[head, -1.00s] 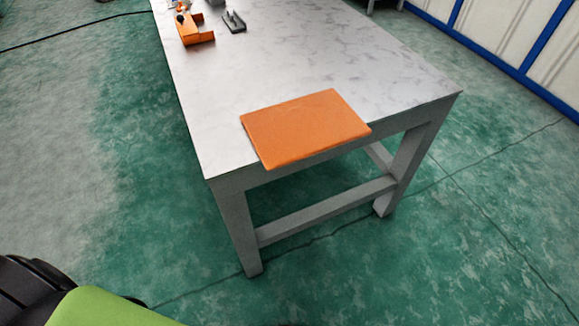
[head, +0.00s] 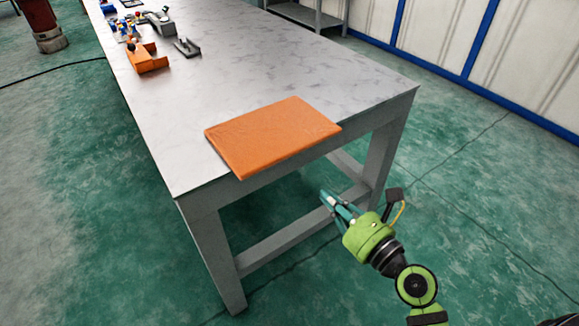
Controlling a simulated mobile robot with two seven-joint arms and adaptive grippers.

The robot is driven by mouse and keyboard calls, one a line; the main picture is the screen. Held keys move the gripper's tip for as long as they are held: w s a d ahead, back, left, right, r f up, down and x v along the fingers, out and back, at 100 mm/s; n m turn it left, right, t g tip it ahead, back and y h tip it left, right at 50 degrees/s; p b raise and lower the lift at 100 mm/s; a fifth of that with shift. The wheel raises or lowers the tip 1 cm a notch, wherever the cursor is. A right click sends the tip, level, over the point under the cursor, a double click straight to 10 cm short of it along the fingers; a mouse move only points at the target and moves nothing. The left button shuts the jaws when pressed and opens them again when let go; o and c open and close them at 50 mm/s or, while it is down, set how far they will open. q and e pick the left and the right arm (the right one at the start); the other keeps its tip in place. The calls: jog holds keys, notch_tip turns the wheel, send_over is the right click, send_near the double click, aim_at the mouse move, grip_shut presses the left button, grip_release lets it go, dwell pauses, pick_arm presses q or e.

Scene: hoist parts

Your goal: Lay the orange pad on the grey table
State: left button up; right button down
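The orange pad (head: 270,135) lies flat on the near end of the grey table (head: 235,75). Its front edge reaches over the table's near edge. My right gripper (head: 328,198) is below and to the right of the pad, in front of the table's end and apart from the pad. Its teal fingers point up and left and hold nothing that I can see. Their gap is too small to judge. My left gripper is not in view.
An orange bracket (head: 150,62), a small grey part (head: 187,47) and several small coloured parts stand toward the table's far left. The middle of the tabletop is clear. A grey shelf (head: 318,18) and a blue-framed wall (head: 440,40) are behind.

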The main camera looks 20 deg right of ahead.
aim_at(288, 158)
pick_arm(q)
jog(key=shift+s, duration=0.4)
pick_arm(e)
jog(key=x, duration=1.2)
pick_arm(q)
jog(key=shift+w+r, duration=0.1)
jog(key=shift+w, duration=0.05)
